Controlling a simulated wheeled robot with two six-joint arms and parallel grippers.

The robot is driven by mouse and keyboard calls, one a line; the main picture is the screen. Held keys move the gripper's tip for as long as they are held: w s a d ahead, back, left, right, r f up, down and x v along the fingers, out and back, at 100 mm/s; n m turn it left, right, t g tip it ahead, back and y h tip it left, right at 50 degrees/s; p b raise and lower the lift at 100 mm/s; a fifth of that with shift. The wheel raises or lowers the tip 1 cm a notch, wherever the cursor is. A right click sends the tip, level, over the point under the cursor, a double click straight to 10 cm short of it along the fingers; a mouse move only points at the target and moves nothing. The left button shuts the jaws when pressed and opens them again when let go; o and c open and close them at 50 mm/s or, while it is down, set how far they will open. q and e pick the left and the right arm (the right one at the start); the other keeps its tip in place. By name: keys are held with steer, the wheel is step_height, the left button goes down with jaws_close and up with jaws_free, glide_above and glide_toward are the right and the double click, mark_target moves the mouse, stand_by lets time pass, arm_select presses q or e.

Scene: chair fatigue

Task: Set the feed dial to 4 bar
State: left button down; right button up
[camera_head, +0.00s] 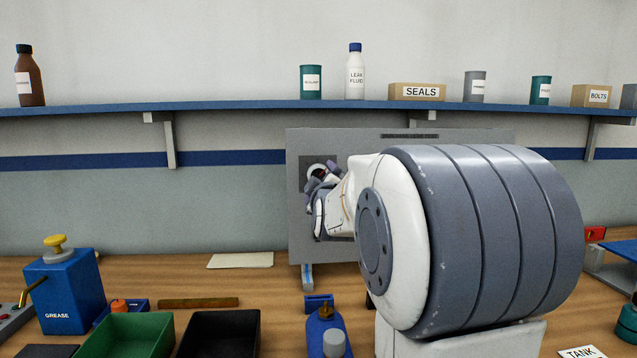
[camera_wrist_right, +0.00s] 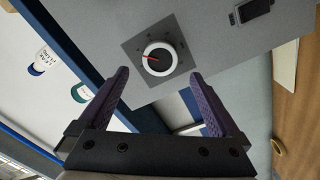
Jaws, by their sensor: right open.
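The feed dial (camera_wrist_right: 151,68) is a round knob with a white rim, a dark face and a red pointer. It sits on a dark square plate on the grey panel (camera_wrist_right: 215,38). In the head view the dial (camera_head: 316,169) is partly hidden by my right gripper (camera_head: 322,178), and my right arm covers much of the panel (camera_head: 300,225). In the wrist view my right gripper (camera_wrist_right: 158,75) is open, a purple finger on either side of the dial's line, apart from it. The scale marks are too small to read. My left gripper is out of view.
A dark rectangular fitting (camera_wrist_right: 252,10) is on the panel. A blue shelf (camera_head: 230,105) with bottles, cans and boxes runs above.

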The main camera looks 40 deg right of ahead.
steer(key=v, duration=0.5)
stand_by(0.3)
steer(key=w+a+f+g+y+p, duration=0.15)
steer(key=a+f+y, duration=0.4)
steer(key=a, duration=0.75)
steer(key=s+a+f+n+g+y+p, duration=0.1)
steer(key=s+a+f+g+y+p, duration=0.2)
steer(key=a, duration=0.5)
steer(key=s+a+f+n+g+y+p, duration=0.1)
steer(key=s+a+f+g+y, duration=0.1)
steer(key=a+f, duration=0.45)
steer(key=s+a+f+g+p, duration=0.2)
steer(key=s+a+g, duration=0.2)
steer(key=s, duration=0.8)
steer(key=s+a+f+g+p, duration=0.2)
steer(key=s+a+g, duration=0.3)
steer(key=s, duration=0.7)
steer(key=shift+a, duration=0.4)
steer(key=shift+f, duration=0.15)
steer(key=shift+c, duration=0.3)
